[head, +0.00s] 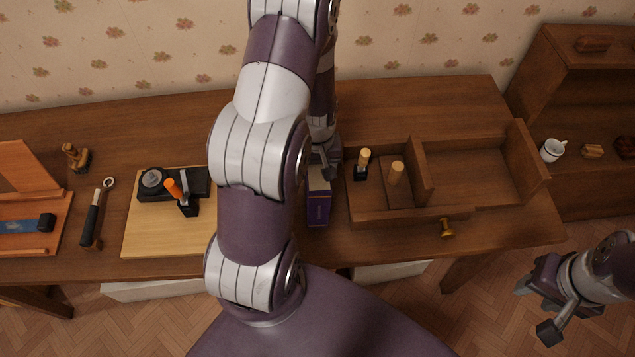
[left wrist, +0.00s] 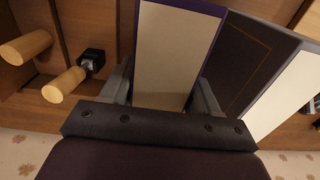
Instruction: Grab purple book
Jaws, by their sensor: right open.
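The purple book (head: 318,208) stands on the desk just left of the wooden organizer, partly hidden by my left arm. My left gripper (head: 322,168) is over its back part. In the left wrist view, the book's pale page edge with a purple border (left wrist: 172,50) lies between the two fingers (left wrist: 160,95), one finger on each side. Whether they press on it I cannot tell. A dark book with an orange line (left wrist: 248,70) is right beside it there. My right gripper (head: 538,305) is open and empty, at the lower right off the desk.
The wooden organizer (head: 460,212) holds stamps with wooden handles (head: 396,172). A brass knob (head: 446,228) is on the organizer's front. A shelf with a mug (head: 552,150) stands right.

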